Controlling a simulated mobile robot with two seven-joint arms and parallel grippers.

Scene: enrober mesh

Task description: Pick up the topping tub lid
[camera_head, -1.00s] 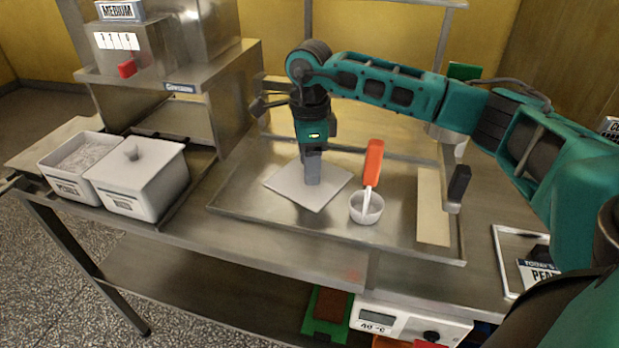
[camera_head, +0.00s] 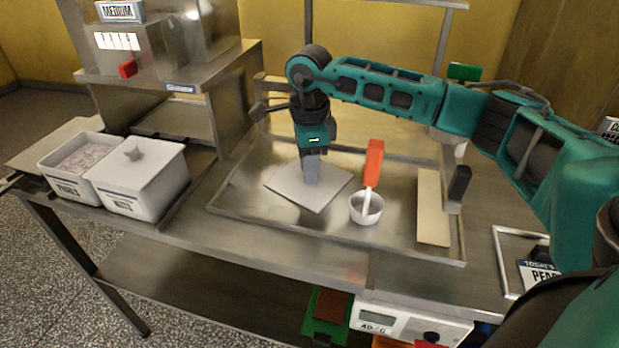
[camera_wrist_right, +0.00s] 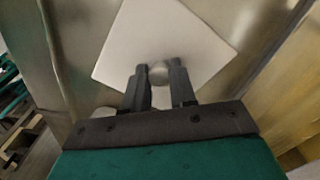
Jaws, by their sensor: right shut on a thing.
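A pale square lid (camera_head: 330,190) with a small round knob (camera_wrist_right: 160,72) lies on the metal tray, with no clear gap under it. My right gripper (camera_head: 312,180) points down over the middle of the lid. In the right wrist view, the fingers of my right gripper (camera_wrist_right: 160,82) are on either side of the knob and shut on it. In the head view the fingers hide the knob. The open topping tub (camera_head: 58,186), full of pale bits, stands at the left beside a lidded tub (camera_head: 150,200). My left gripper is not in view.
The tray (camera_head: 240,213) has a raised rim and also holds a white cup (camera_head: 367,213) with an orange-handled tool (camera_head: 373,160), just right of the lid. A pale strip (camera_head: 432,205) lies farther right. A metal machine (camera_head: 170,90) stands behind the tubs.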

